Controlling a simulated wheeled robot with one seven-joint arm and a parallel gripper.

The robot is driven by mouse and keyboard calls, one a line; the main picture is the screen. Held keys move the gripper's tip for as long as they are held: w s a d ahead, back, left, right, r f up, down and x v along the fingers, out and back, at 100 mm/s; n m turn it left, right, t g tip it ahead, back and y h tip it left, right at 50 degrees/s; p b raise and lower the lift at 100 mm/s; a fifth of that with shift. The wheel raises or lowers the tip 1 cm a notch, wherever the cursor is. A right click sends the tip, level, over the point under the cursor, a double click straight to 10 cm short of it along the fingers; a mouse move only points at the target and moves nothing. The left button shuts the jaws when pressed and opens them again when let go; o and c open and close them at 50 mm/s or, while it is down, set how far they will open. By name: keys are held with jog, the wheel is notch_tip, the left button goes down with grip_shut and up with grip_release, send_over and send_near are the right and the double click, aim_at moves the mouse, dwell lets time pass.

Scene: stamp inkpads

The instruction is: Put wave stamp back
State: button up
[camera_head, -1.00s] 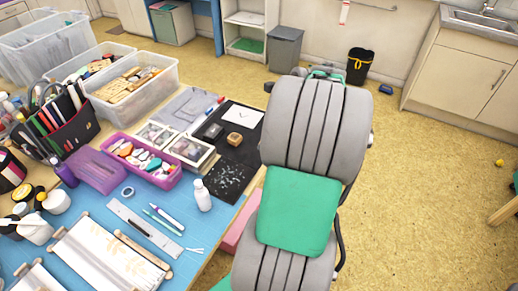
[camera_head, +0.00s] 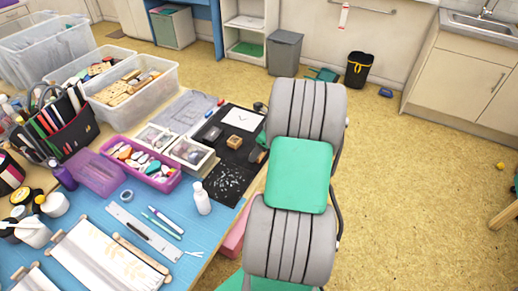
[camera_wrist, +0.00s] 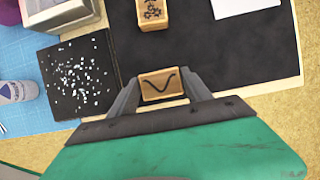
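The wave stamp (camera_wrist: 161,85) is a small wooden block with a black wave line on its face. In the wrist view it sits between the two fingertips of my gripper (camera_wrist: 160,86), which touch its sides. It appears larger than the other stamp and overlaps the black mat (camera_wrist: 215,55). Another wooden stamp (camera_wrist: 153,14) with a dark squiggle lies on the mat beyond it; it also shows in the head view (camera_head: 234,141). In the head view my gripper (camera_head: 258,154) is mostly hidden behind my arm at the mat's right edge.
A white card (camera_head: 243,121) and a dark pad (camera_head: 212,133) lie on the mat. White boxes (camera_head: 190,153), a purple tray (camera_head: 150,176) and a white bottle (camera_head: 202,198) stand to the left. A clear bin (camera_head: 160,95) holds wooden blocks.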

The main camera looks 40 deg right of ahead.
jog(key=o, duration=0.4)
jog(key=p+v, duration=0.1)
jog(key=v, duration=1.1)
jog(key=w+a+r+n+g, duration=0.1)
jog(key=a+r+n, duration=0.1)
jog(key=a+n, duration=0.75)
jog(key=w+a+r+n, duration=0.1)
jog(key=a+n, duration=0.6)
jog(key=a, duration=0.5)
jog(key=s+a+n+p, duration=0.1)
jog(key=s+a+n, duration=0.1)
jog(key=n, duration=0.3)
jog(key=s+a+r+n+h+p, duration=0.1)
jog(key=s+a+n, duration=0.2)
jog(key=a+n, duration=0.2)
jog(key=s+a+r+n+p, duration=0.1)
jog(key=s+a+n, duration=0.2)
jog(key=a+n, duration=0.1)
jog(key=shift+s+a+r+n+h, duration=0.1)
jog(key=shift+n+h, duration=0.05)
jog(key=shift+n, duration=0.3)
jog(key=shift+a+r+n+h, duration=0.1)
jog(key=shift+n+h, duration=0.05)
jog(key=shift+n, duration=0.25)
